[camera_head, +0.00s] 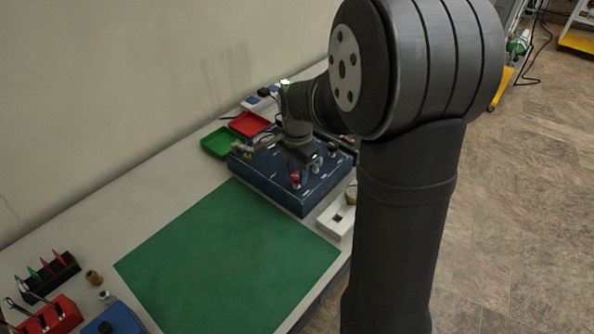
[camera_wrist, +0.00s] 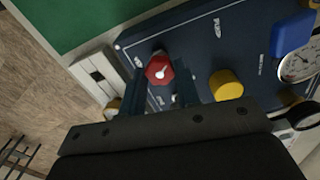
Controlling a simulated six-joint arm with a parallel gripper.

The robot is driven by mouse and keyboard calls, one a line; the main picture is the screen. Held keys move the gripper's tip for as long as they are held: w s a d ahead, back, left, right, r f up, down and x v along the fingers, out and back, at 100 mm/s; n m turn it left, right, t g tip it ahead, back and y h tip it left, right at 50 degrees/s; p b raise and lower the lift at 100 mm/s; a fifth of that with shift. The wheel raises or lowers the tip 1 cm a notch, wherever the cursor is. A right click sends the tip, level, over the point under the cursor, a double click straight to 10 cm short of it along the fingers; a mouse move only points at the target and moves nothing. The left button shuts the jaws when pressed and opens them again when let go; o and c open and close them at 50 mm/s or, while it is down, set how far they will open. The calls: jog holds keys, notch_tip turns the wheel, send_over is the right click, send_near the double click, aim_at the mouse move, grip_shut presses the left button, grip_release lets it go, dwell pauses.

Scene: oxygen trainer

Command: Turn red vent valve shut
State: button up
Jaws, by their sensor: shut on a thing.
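The red vent valve (camera_wrist: 159,70) is a red knob with a white pointer mark on the dark blue trainer panel (camera_wrist: 205,50). In the wrist view my gripper (camera_wrist: 160,83) has one finger on each side of the knob and is shut on it. In the head view the red knob (camera_head: 295,177) shows small on the blue trainer box (camera_head: 268,178), under my gripper (camera_head: 297,172). The fingertips partly hide the knob's sides. I cannot tell how far the knob is turned.
A yellow knob (camera_wrist: 226,85), a blue block (camera_wrist: 291,33) and a round gauge (camera_wrist: 299,66) stand on the panel to the right. A green mat (camera_head: 225,258) lies clear in front. Red (camera_head: 249,124) and green (camera_head: 219,142) trays lie behind. A white block (camera_head: 338,216) sits beside the box.

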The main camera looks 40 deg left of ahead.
aim_at(297, 176)
jog(key=m, duration=0.3)
jog(key=shift+m, duration=2.1)
jog(key=o, duration=1)
jog(key=shift+r, duration=0.1)
notch_tip(297, 176, up, 17)
jog(key=shift+r, duration=0.15)
